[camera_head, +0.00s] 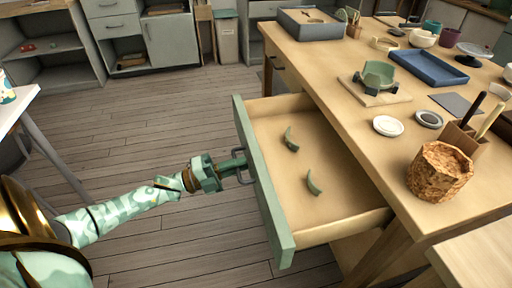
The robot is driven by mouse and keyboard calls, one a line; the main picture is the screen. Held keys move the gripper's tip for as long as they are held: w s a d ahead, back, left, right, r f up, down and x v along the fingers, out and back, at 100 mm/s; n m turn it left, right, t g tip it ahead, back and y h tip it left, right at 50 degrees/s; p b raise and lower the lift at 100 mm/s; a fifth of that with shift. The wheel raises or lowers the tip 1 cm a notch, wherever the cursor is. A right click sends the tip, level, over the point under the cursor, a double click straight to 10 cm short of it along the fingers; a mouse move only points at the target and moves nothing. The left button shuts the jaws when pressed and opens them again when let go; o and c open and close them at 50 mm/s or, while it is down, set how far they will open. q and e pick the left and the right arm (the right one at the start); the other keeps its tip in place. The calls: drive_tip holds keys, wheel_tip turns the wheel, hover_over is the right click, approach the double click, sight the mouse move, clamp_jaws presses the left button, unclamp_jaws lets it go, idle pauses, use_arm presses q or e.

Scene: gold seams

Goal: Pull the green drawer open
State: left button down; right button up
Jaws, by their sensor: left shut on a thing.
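The green drawer (262,183) stands pulled out from the wooden workbench, with its pale wooden inside showing. Two curved green pieces lie in it, one farther back (291,139) and one nearer (313,183). A dark handle (241,167) is fixed on the green front. My left gripper (240,164) reaches in from the left and is shut on the handle. The fingertips are small here and partly merge with the handle. My right gripper is not in view.
The workbench top (345,110) holds a blue tray (430,69), a green broken piece on a board (378,76), a white dish (388,126) and a rough brown pot (440,171). Grey cabinets line the back. The plank floor (150,120) left of the drawer is clear.

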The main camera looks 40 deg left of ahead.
use_arm(q)
drive_tip(key=shift+r+v, duration=0.1)
drive_tip(key=shift+v, duration=0.5)
drive_tip(key=shift+r+v, duration=0.15)
drive_tip(key=shift+v, duration=0.45)
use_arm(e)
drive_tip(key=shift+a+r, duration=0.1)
use_arm(q)
drive_tip(key=shift+f, duration=0.1)
drive_tip(key=c, duration=1.7)
unclamp_jaws()
drive_tip(key=p+v, duration=0.1)
drive_tip(key=v, duration=1.5)
drive_tip(key=shift+s+a, duration=0.1)
drive_tip(key=shift+s, duration=0.05)
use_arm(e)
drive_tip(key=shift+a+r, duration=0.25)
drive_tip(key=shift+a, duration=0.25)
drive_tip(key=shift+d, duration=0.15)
